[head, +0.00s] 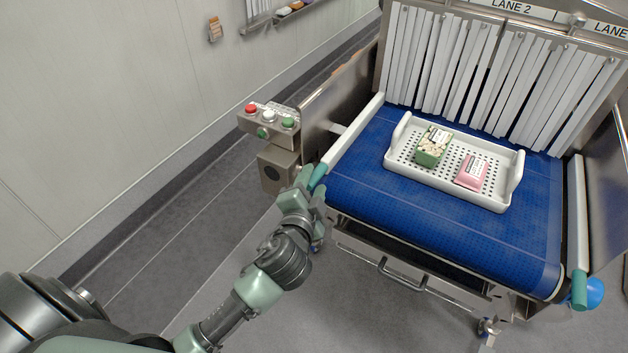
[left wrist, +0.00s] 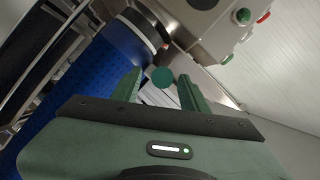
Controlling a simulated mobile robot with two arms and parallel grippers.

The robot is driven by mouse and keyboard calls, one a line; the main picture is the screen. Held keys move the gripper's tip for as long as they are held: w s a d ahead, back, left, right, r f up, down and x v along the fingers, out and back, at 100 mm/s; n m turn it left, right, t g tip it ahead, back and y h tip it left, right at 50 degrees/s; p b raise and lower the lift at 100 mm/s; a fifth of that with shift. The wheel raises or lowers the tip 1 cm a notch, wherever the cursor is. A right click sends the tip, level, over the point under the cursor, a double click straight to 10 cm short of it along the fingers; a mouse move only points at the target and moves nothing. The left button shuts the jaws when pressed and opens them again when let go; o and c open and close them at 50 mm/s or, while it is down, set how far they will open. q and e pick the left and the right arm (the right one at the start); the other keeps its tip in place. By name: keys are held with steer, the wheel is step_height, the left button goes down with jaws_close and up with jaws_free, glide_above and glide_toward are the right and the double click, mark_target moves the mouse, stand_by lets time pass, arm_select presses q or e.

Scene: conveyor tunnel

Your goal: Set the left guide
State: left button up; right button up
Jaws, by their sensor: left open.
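The left guide (head: 352,140) is a white rail along the left edge of the blue belt, with a teal-green handle (head: 318,176) at its near end. In the left wrist view the handle's round green end (left wrist: 162,77) shows between my fingertips. My left gripper (head: 309,183) is open at this handle, with one finger on each side; it also shows in the left wrist view (left wrist: 159,82). I cannot tell whether the fingers touch the handle. My right gripper is not in view.
A white perforated tray (head: 405,172) on the blue belt (head: 390,205) holds a green box (head: 433,148) and a pink box (head: 471,172). The right guide (head: 577,215) lines the far side. A button box (head: 268,124) stands left of my gripper. White strip curtains (head: 480,75) hang behind.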

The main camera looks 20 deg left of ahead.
arm_select(q)
steer(key=b+v, duration=0.1)
steer(key=v, duration=0.4)
steer(key=shift+s+d, duration=0.15)
steer(key=shift+s, duration=0.2)
steer(key=shift+s+r, duration=0.15)
steer(key=shift+s, duration=0.25)
